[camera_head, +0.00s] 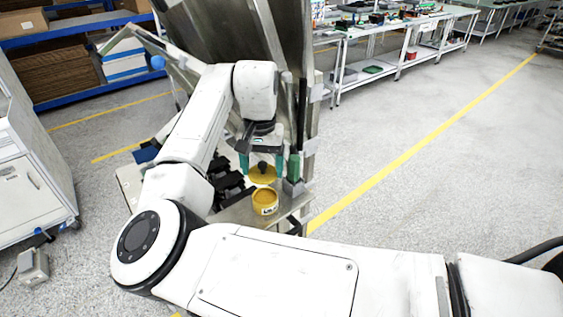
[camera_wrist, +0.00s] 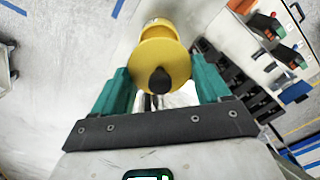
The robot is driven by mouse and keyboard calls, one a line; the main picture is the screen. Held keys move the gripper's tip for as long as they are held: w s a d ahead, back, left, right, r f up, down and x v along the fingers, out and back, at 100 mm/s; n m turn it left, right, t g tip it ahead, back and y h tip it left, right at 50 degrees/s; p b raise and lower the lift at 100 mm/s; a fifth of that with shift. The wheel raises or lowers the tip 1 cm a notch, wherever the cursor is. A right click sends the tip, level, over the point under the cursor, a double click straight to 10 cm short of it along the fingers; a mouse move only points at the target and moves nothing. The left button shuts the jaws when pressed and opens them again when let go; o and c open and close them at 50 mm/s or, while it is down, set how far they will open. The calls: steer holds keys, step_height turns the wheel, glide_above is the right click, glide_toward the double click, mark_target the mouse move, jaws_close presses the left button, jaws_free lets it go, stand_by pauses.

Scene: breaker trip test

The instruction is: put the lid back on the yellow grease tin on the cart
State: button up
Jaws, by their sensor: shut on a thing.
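The yellow tin lid (camera_head: 262,175), a round disc with a dark knob, is between the two teal fingers of my gripper (camera_head: 261,168). The fingers are shut on the lid at opposite sides of its rim. The yellow grease tin (camera_head: 265,203), with a pale label, stands upright on the cart (camera_head: 240,211), below the lid and near the cart's edge. The lid appears apart from the tin in the head view. In the wrist view, the lid (camera_wrist: 161,58) covers part of the tin (camera_wrist: 160,30), which shows beyond it, so the tin's opening is hidden there.
Black breaker parts (camera_head: 228,183) sit left of the tin on the cart. A green object (camera_head: 293,166) stands just right of my gripper. A tall metal cabinet (camera_head: 235,40) rises behind. Open floor (camera_head: 420,180) lies to the right.

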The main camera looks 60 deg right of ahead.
steer(key=shift+f+b, duration=2.2)
steer(key=shift+b, duration=0.05)
steer(key=shift+f, duration=0.95)
steer(key=shift+p, duration=0.7)
steer(key=shift+f+p, duration=0.15)
steer(key=shift+p, duration=0.55)
stand_by(0.5)
steer(key=o, duration=1)
